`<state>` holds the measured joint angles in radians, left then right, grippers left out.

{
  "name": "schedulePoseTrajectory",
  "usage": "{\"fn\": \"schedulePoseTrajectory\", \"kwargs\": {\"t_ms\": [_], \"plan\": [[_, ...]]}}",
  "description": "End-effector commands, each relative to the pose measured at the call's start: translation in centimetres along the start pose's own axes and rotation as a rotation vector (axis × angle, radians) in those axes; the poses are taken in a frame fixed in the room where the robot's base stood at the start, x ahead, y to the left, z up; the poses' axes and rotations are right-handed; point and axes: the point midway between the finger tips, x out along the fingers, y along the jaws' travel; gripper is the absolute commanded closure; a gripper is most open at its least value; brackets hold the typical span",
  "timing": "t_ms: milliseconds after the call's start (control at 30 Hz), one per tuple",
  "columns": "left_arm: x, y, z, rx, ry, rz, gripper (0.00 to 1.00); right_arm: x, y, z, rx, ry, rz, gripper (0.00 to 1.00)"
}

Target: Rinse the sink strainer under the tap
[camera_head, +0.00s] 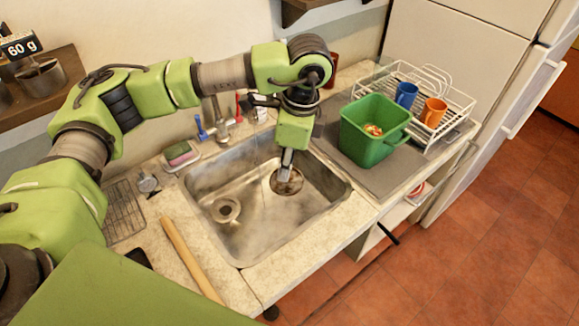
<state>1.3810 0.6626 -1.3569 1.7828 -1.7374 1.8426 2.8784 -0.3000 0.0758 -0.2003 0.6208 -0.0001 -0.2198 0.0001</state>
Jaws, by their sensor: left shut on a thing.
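My left arm reaches over from the left, and its gripper (287,164) points down into the metal sink (250,236). It is shut on the sink strainer (288,188), a round, brownish metal piece in the right part of the basin. The gripper partly covers the strainer, and I cannot tell whether it touches the basin floor. The tap (219,112) stands behind the sink, with a blue handle (201,128) and a red handle (238,108). My arm hides part of the tap area, and I cannot clearly tell whether water runs. The round drain (226,209) is at the basin's left. My right gripper is not in view.
A green bin (362,146) with scraps inside stands right of the sink. Behind it, a white dish rack (455,104) holds a blue mug (406,94) and an orange mug (433,112). A sponge (178,152) and a wooden rod (192,260) lie left of the sink.

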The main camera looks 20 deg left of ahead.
Motion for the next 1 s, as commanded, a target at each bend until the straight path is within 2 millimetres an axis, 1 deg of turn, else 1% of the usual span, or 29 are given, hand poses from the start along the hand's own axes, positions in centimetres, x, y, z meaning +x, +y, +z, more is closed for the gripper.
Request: {"fn": "schedulePoseTrajectory", "kwargs": {"t_ms": [833,1000], "plan": [[2.5,-6.5,5.1,-0.002,0.000,-0.001,1.00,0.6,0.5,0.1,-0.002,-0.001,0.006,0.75],[3.1,-7.8,6.0,-0.002,0.000,-0.001,1.00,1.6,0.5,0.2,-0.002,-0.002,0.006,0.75]]}}
